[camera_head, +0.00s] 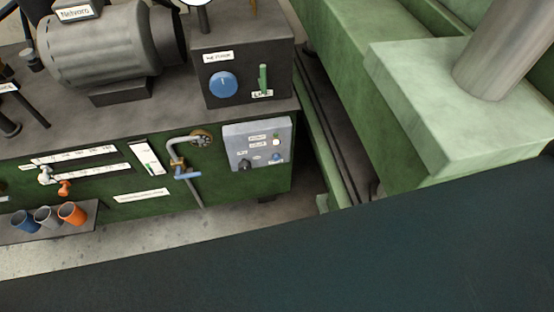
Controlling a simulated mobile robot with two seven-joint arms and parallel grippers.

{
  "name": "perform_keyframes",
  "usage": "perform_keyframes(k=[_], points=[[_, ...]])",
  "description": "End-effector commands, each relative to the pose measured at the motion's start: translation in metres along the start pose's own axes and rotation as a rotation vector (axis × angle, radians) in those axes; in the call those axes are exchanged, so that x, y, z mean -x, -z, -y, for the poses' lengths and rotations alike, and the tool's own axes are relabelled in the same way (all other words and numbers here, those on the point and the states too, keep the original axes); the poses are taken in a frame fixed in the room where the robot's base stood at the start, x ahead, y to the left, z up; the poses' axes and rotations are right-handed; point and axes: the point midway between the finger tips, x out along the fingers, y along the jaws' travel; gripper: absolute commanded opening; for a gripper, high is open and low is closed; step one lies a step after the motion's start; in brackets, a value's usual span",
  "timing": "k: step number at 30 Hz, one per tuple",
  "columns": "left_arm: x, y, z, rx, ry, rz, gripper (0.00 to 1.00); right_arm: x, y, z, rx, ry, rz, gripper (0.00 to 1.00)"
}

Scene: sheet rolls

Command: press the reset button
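A light grey control panel (232,140) is fixed to the front of the green machine cabinet. It carries a small blue button (277,157) at lower right, a white round button or lamp (276,142) above it and a black knob (245,165) at lower left. Small labels sit beside them, too small to read, so I cannot tell which one is the reset button. Neither of my grippers shows in the head view.
Above the panel stands a dark box (242,58) with a large blue dial (223,84) and a green lever (263,79). A pipe with a blue-handled valve (186,175) is left of the panel. Orange, grey and blue cups stand lower left. A green machine block (420,130) is at right.

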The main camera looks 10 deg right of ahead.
Motion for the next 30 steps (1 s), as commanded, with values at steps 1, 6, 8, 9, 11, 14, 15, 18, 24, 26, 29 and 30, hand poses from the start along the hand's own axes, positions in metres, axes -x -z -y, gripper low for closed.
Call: perform_keyframes(k=[1,6,8,9,11,14,15,18,24,26,29,30], points=[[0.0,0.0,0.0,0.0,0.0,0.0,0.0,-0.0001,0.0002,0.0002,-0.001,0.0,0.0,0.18],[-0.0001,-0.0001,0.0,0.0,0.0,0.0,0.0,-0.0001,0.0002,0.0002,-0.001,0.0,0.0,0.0],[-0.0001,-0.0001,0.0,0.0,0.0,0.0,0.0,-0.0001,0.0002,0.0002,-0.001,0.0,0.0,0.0],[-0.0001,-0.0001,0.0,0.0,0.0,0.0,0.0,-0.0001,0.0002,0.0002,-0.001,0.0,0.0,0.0],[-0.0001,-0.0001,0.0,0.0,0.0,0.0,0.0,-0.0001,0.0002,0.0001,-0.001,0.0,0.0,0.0],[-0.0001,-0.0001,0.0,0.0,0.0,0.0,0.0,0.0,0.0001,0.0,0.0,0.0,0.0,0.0],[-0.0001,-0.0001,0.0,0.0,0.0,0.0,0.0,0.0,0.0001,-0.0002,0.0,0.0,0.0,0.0],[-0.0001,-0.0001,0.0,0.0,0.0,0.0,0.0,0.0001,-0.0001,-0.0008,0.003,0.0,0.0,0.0],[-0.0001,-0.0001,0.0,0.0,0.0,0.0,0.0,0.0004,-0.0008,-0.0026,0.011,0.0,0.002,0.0],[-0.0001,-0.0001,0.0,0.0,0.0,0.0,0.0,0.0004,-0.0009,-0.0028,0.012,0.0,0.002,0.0],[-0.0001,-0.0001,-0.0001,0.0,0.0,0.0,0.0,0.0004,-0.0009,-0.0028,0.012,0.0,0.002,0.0],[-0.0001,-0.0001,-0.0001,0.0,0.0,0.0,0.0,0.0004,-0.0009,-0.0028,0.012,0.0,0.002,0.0]])
